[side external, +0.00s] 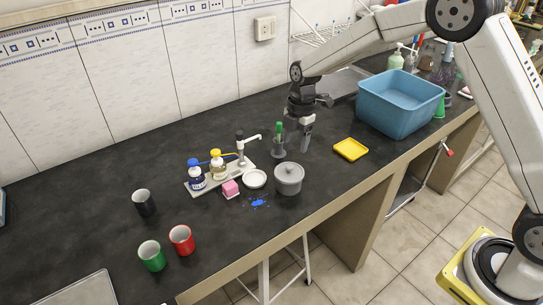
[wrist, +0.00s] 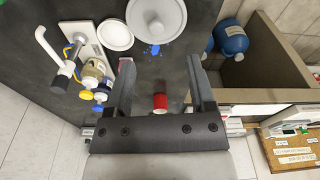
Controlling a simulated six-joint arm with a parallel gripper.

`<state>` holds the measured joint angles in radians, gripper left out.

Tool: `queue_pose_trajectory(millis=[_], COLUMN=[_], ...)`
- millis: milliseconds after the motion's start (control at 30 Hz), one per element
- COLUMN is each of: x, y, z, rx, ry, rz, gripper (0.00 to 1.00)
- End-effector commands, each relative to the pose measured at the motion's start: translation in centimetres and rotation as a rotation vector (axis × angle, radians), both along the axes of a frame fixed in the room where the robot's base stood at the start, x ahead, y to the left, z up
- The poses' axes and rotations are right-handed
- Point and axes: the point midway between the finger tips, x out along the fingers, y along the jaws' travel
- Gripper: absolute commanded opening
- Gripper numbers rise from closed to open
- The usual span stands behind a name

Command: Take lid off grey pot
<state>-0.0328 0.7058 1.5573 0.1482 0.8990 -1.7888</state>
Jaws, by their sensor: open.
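The grey pot (side external: 289,184) stands on the dark bench with its grey lid (side external: 289,169) on top, a small knob in the lid's middle. In the wrist view the lid (wrist: 170,14) shows at the top edge, partly cut off, beyond the fingertips. My gripper (side external: 299,142) is open and empty, pointing down, behind and slightly right of the pot in the side view. In the wrist view its two fingers (wrist: 160,70) stand wide apart with nothing between them at the tips. The pot is apart from the fingers.
A white dish (side external: 255,179), pink block (side external: 230,189) and bottle rack (side external: 207,184) are left of the pot. Cups stand front left.

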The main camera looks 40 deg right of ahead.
Motion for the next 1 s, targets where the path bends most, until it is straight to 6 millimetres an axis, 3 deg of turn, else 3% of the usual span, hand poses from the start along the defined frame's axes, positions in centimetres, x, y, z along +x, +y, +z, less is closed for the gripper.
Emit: queue_pose_trajectory(millis=[267,600,1000], x=[0.4,0.3,0.3], y=[0.1,0.4,0.6], z=[-0.2,-2.5,-3.8], rx=[0.004,0.004,0.004], ry=[0.001,0.002,0.002], rz=[0.042,0.04,0.039], gripper=[0.7,0.7,0.7])
